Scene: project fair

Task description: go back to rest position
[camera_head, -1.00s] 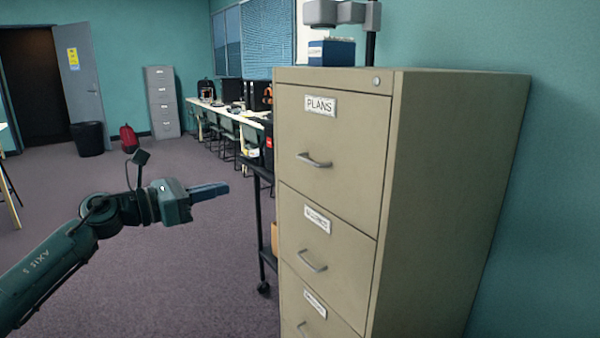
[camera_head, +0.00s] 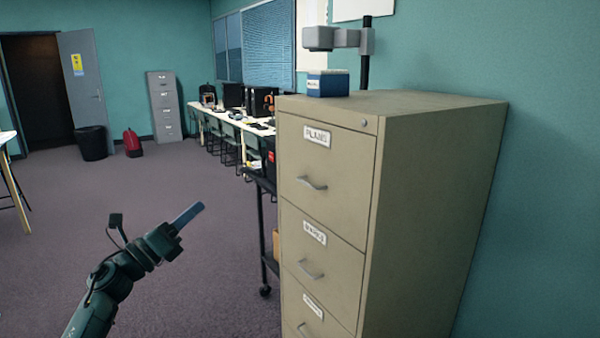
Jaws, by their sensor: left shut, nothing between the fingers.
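My left gripper (camera_head: 187,215) is at the lower left of the head view, shut and empty, its blue fingers together and pointing up to the right. It hangs over the open carpet, apart from the tan filing cabinet (camera_head: 425,200) on the right. The cabinet's labelled drawers, the top one marked PLANS (camera_head: 317,136), are all shut. My right gripper is not in view.
A blue box (camera_head: 328,84) and a grey device on a post (camera_head: 340,38) are on or behind the cabinet top. A black cart (camera_head: 263,235) stands beside the cabinet. A long desk with chairs (camera_head: 228,122) runs behind. The carpet (camera_head: 90,210) at left is clear.

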